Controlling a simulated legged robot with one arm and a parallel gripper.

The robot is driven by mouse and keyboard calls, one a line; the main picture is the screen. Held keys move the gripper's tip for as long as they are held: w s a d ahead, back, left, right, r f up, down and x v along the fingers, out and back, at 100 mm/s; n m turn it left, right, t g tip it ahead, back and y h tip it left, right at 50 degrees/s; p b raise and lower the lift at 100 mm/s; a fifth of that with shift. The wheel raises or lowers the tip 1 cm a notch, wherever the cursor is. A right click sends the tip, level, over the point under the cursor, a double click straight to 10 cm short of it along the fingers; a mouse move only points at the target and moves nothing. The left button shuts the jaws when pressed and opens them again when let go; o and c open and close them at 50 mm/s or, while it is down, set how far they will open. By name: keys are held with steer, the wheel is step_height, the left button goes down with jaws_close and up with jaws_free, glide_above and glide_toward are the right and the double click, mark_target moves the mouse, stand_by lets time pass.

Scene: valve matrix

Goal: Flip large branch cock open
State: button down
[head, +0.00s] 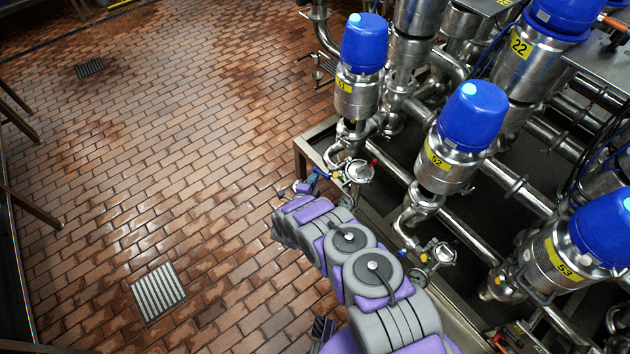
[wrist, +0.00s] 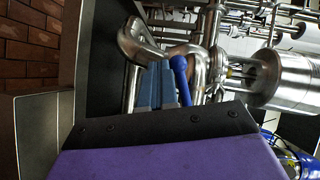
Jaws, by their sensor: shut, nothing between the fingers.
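A small blue lever handle (head: 321,173) shows on the branch piping below the valve marked 51 in the head view; I take it for the large branch cock's handle. In the wrist view the blue handle (wrist: 180,76) stands just right of my fingers, its rounded end towards the top. My gripper (head: 305,186) is at the left of this branch, at the end of my purple and grey arm. In the wrist view my gripper (wrist: 157,84) has its blue-grey fingers together, with nothing between them. Whether they touch the handle I cannot tell. The cock's body is mostly hidden.
Bent steel pipe (wrist: 140,42) lies close beyond my fingers. Blue-capped valves 51 (head: 360,65), 52 (head: 460,135) and 53 (head: 585,245) stand in a row over a metal-edged tray. A second small branch fitting (head: 438,254) sits below valve 52. The tiled floor on the left is open.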

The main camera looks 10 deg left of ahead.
steer(key=shift+w+a+r+m+t+b, duration=0.3)
steer(key=shift+r+m+t+b, duration=0.3)
steer(key=shift+m, duration=0.3)
steer(key=shift+a, duration=0.25)
stand_by(0.7)
